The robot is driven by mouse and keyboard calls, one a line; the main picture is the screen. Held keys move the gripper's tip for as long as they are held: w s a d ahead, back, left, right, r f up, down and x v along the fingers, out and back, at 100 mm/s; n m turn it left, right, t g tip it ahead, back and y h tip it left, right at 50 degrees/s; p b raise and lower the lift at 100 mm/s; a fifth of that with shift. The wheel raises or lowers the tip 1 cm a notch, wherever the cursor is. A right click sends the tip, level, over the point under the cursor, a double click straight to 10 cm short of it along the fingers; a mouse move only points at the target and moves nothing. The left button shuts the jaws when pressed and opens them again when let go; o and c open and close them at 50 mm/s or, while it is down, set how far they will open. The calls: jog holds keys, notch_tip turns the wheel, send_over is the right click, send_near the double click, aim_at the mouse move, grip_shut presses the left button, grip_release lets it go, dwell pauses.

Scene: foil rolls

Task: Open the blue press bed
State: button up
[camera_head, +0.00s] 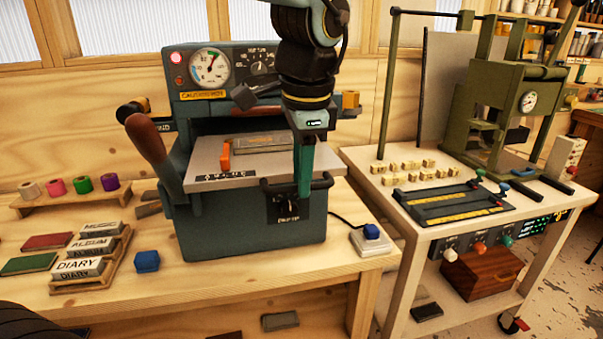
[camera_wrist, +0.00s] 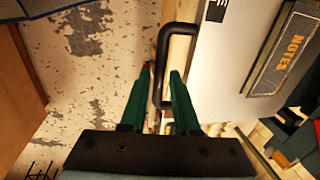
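The blue press (camera_head: 255,222) stands on the wooden bench. Its pale bed plate (camera_head: 215,172) sticks out at the front, with a grey block (camera_head: 262,143) and an orange piece (camera_head: 225,155) on it. A black bar handle (camera_head: 275,187) runs along the bed's front edge. My gripper (camera_head: 304,196) points down at the right part of this handle. In the wrist view the handle (camera_wrist: 159,88) passes between the two green fingers of my gripper (camera_wrist: 161,72). The fingers are apart, with a gap showing beside the bar. The grey block reads NOTES in the wrist view (camera_wrist: 287,50).
A blue cube (camera_head: 147,261) and a rack of labelled blocks (camera_head: 90,266) lie on the bench to the left. A green press (camera_head: 505,105) stands on a white cart.

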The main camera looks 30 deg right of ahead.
notch_tip(320, 180, up, 11)
jog(key=s, duration=0.2)
jog(key=shift+a+f+b, duration=0.2)
jog(key=shift+a+b, duration=0.1)
jog(key=shift+b, duration=0.15)
jog(key=shift+w, duration=0.1)
dwell(0.3)
